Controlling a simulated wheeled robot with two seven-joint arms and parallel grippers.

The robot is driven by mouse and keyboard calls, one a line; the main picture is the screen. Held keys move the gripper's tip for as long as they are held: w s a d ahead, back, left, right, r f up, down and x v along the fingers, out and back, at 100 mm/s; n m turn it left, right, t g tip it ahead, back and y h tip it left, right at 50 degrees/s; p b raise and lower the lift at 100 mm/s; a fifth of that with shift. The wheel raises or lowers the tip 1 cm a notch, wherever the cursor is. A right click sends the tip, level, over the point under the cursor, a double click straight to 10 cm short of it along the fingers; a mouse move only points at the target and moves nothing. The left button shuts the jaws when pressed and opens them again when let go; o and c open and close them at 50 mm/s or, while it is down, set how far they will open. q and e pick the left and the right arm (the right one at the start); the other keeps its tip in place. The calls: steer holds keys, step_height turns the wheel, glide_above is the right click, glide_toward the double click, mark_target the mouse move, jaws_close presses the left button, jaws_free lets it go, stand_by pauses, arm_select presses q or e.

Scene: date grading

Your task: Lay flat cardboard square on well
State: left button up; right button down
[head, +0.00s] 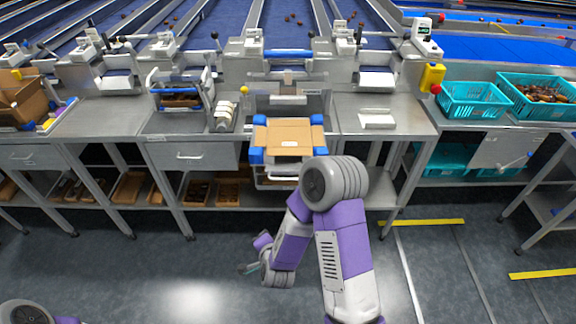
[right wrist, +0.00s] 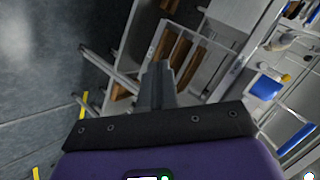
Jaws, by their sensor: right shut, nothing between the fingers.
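A brown cardboard piece (head: 288,130) lies between blue corner blocks (head: 257,156) on the middle station, with a small white patch near its front edge. It looks roughly flat and covers what is under it, so I cannot see into the well. My right gripper (head: 247,269) is low over the floor, in front of and left of the station, well apart from the cardboard. In the right wrist view its fingers (right wrist: 157,84) are together and empty. My left gripper is out of view.
Steel counters (head: 385,118) flank the station. Teal crates (head: 472,100) stand on the right bench. Wooden trays (head: 228,192) lie on the shelf below. The floor in front is clear, with yellow stripes (head: 430,222).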

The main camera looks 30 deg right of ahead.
steer(key=w+d+r+m+t+h, duration=0.1)
steer(key=d+r+m+t+h, duration=0.1)
steer(key=d+r+m+h, duration=0.55)
steer(key=m+h+b, duration=0.1)
steer(key=m, duration=0.2)
glide_toward(288, 170)
steer(key=s+r, duration=0.2)
steer(key=s, duration=0.2)
steer(key=shift+t, duration=0.4)
steer(key=x, duration=1)
steer(key=shift+s+d+r, duration=0.1)
steer(key=shift+d+r, duration=0.05)
steer(key=shift+r, duration=0.15)
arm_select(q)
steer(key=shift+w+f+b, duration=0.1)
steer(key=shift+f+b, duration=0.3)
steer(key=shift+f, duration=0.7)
arm_select(e)
steer(key=shift+w, duration=2)
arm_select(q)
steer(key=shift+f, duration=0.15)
